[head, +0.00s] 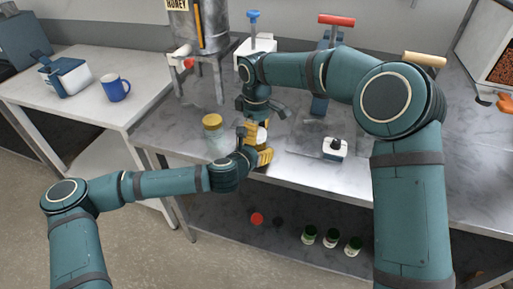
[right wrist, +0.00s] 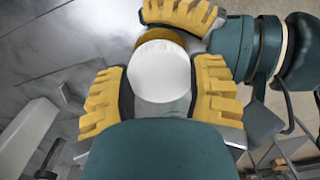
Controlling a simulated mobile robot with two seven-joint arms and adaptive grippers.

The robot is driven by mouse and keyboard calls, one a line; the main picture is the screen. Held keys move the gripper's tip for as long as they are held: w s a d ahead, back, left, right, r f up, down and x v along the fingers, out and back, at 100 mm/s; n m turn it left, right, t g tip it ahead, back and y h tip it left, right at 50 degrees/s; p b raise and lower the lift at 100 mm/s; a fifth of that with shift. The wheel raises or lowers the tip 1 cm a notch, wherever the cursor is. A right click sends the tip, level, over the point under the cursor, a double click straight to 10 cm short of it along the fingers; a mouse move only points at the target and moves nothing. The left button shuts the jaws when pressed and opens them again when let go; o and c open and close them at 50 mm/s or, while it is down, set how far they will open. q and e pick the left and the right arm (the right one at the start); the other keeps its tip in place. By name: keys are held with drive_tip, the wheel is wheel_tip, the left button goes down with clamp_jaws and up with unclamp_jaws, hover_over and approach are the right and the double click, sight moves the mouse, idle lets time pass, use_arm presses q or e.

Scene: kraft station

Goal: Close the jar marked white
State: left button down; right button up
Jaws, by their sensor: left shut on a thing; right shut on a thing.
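A white round lid (right wrist: 160,70) sits between yellow finger pads in the right wrist view, with a little clear glass of a jar (right wrist: 178,108) showing at its edge. My right gripper (right wrist: 158,85) is shut on the white lid, coming from above. My left gripper (head: 258,148) is shut on the jar from the side, near the table's front edge. In the head view only a small white patch (head: 262,135) shows between the yellow pads. The fingers hide most of the jar. I cannot tell whether the lid is seated on the rim.
A glass jar with a gold lid (head: 212,122) stands just left of the grippers. A honey tank (head: 208,28) stands behind. A small white device (head: 335,149) is to the right. A blue mug (head: 115,88) is on the left table. Several small jars (head: 331,238) are on the lower shelf.

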use_arm(q)
drive_tip(key=shift+r, duration=0.1)
use_arm(e)
drive_tip(key=m, duration=0.5)
drive_tip(key=shift+m, duration=0.4)
drive_tip(key=o, duration=1.3)
drive_tip(key=shift+c, duration=0.2)
drive_tip(key=shift+r, duration=0.1)
